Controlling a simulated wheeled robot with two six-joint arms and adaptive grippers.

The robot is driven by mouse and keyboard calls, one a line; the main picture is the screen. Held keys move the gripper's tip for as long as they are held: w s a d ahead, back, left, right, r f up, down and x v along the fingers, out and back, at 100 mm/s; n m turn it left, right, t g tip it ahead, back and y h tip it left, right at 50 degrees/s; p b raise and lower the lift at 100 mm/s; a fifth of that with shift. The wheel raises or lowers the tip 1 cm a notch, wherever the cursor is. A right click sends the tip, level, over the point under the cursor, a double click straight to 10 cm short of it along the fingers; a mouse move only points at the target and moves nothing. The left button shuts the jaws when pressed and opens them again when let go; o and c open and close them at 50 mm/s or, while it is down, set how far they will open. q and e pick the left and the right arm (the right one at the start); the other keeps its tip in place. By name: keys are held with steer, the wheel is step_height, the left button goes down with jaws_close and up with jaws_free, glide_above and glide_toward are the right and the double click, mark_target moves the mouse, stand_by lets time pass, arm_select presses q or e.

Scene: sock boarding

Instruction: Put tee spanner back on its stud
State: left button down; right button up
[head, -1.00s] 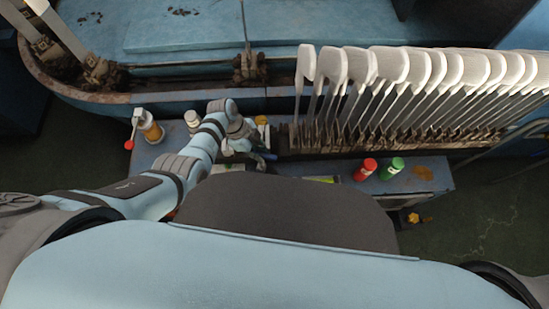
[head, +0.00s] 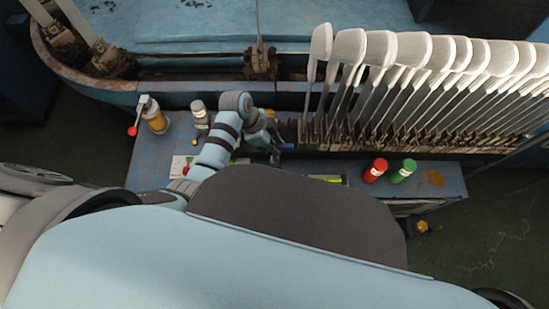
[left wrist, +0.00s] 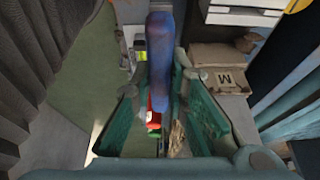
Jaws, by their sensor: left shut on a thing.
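My left gripper (head: 274,140) is over the blue bench at the left end of the rack of white boards. In the left wrist view my left gripper (left wrist: 158,88) is shut on a blue bar-shaped piece, which I take to be the tee spanner (left wrist: 160,55). A small blue part of the tee spanner (head: 286,147) shows beside the gripper in the head view. The rest of it is hidden by the fingers and the viewing angle. I cannot pick out the stud in either view. My right gripper is not in view.
A red bottle (head: 375,170) and a green bottle (head: 403,171) stand on the bench (head: 440,172). An orange bottle (head: 154,119) and a grey-capped bottle (head: 199,112) stand at its left. White boards (head: 382,52) fill the rack. A cardboard box (left wrist: 222,70) shows in the wrist view.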

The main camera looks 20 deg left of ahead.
arm_select(q)
step_height(320, 180, down, 7)
steer(key=shift+w+r+b, duration=0.1)
steer(key=shift+b, duration=1.1)
steer(key=shift+r, duration=0.15)
steer(key=shift+f+b, duration=0.3)
steer(key=shift+f, duration=0.3)
steer(key=c, duration=1.6)
jaws_free()
steer(key=shift+o, duration=0.2)
